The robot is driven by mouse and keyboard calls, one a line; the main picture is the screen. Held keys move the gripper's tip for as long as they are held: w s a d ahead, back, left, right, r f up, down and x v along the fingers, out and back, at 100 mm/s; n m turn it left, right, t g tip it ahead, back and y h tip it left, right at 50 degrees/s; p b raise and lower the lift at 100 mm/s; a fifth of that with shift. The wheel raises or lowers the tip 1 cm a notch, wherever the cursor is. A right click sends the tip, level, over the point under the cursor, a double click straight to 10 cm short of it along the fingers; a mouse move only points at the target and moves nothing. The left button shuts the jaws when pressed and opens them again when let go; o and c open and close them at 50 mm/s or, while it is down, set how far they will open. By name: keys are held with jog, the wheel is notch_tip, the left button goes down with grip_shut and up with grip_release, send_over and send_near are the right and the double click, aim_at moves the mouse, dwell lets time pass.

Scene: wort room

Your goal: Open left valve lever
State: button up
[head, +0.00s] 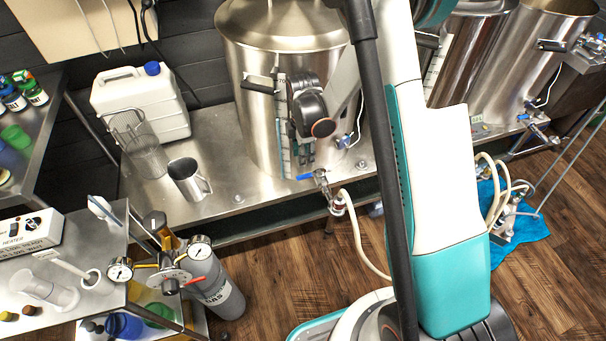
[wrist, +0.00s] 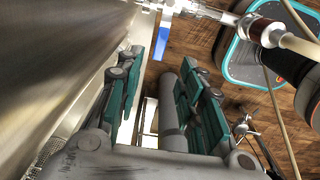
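The left valve has a blue lever (head: 307,176) at the front foot of the lidded steel kettle (head: 250,90). In the wrist view the blue lever (wrist: 163,30) hangs from the metal valve fitting, just beyond my fingertips and roughly in line with the gap between them. My gripper (head: 304,158) is beside the kettle wall, close above the valve in the head view. In the wrist view its teal-padded fingers (wrist: 162,65) are apart, with nothing held between them. The fingers appear apart from the lever. My arm hides part of the kettle's right side.
A pale hose (head: 357,235) runs down from the valve. A steel jug (head: 188,180), mesh basket (head: 145,150) and white canister (head: 140,105) stand left on the steel bench. A gas cylinder (head: 222,292) with gauges stands in front. More kettles are at the right. Wooden floor (head: 295,270) shows between.

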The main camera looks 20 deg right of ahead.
aim_at(303, 176)
notch_tip(303, 176, down, 9)
jog(key=b, duration=0.3)
jog(key=shift+f, duration=0.1)
grip_shut()
